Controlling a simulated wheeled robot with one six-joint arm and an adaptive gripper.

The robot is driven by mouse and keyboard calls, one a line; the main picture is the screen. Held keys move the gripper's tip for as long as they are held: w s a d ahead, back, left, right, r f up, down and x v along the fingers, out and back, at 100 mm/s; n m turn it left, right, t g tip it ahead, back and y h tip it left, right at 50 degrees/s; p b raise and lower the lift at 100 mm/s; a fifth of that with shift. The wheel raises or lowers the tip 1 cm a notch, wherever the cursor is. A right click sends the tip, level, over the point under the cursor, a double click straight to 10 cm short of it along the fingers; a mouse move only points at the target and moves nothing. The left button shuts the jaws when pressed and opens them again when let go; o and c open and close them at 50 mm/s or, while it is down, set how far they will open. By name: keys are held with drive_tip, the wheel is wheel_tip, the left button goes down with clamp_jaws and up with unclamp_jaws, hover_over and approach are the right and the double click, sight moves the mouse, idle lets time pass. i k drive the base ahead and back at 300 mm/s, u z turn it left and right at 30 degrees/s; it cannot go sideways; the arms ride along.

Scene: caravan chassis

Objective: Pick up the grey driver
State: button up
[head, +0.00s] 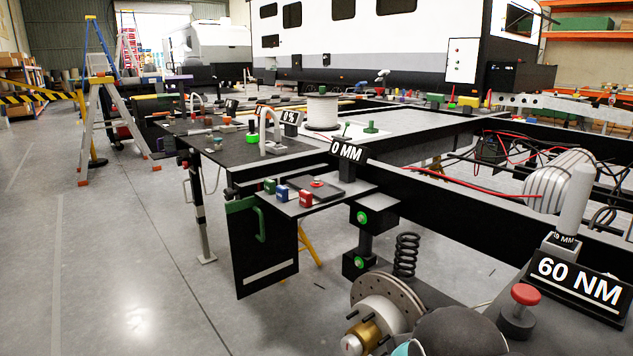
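A small grey, driver-like tool (383,77) stands far back on the chassis, beyond the white cable reel. It is too small to tell for certain that it is the grey driver. My gripper is not in view. Only a rounded dark grey part with a teal edge shows at the bottom of the picture, apparently a link of my arm.
A black chassis frame (460,205) fills the middle and right. A near shelf (345,192) carries small coloured blocks. A brake disc (385,300), coil spring (406,255) and red knob (525,294) stand close in front. Open concrete floor (110,270) lies left, with a stepladder (108,110).

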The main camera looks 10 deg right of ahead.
sight(580, 183)
drive_tip(key=u, duration=1.35)
drive_tip(key=i, duration=1.35)
drive_tip(key=z, duration=2.9)
